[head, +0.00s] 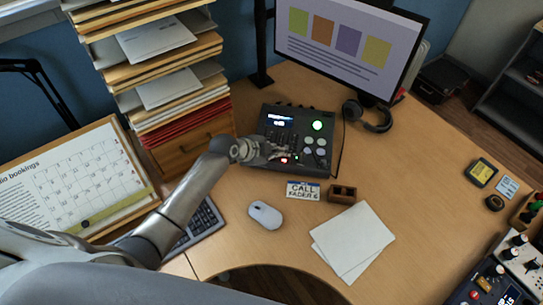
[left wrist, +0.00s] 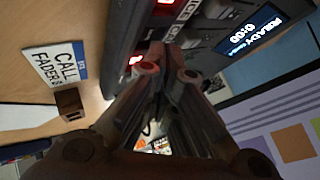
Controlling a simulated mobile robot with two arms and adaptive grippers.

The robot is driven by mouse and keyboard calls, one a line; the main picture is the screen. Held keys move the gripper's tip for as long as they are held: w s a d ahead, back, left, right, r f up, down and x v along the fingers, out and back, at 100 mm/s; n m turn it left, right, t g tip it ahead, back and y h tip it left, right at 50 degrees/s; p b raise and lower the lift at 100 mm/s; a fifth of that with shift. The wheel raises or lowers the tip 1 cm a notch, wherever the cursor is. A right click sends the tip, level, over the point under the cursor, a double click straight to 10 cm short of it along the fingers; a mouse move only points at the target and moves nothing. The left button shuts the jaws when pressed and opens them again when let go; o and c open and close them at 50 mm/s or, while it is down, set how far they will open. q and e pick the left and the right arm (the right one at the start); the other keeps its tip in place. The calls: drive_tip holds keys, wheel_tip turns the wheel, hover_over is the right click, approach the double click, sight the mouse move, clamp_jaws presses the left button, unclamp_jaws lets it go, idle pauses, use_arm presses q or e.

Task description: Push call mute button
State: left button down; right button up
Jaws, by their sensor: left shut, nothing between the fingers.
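The dark audio mixer (head: 326,131) sits on the desk below the monitor, with a small lit display, a large green button, several pale round buttons and a red-lit key. My left gripper (head: 282,153) reaches over its front-left part, close to the red light. In the left wrist view the shut, empty fingers (left wrist: 168,62) point at the panel, beside a red-lit button (left wrist: 135,59) and lettering partly reading "ICE CA". I cannot tell whether the tips touch the panel. My right gripper is not in view.
A small wooden block (head: 341,193), a white mouse (head: 265,214) and white papers (head: 353,243) lie in front of the mixer. Headphones (head: 376,118) lie to its right, and a paper rack (head: 190,148) stands to its left. The desk's right part is largely clear.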

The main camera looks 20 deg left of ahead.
sight(273, 160)
use_arm(q)
drive_tip(key=shift+r, duration=0.15)
wheel_tip(273, 160, up, 6)
drive_tip(key=p, duration=0.5)
idle(0.4)
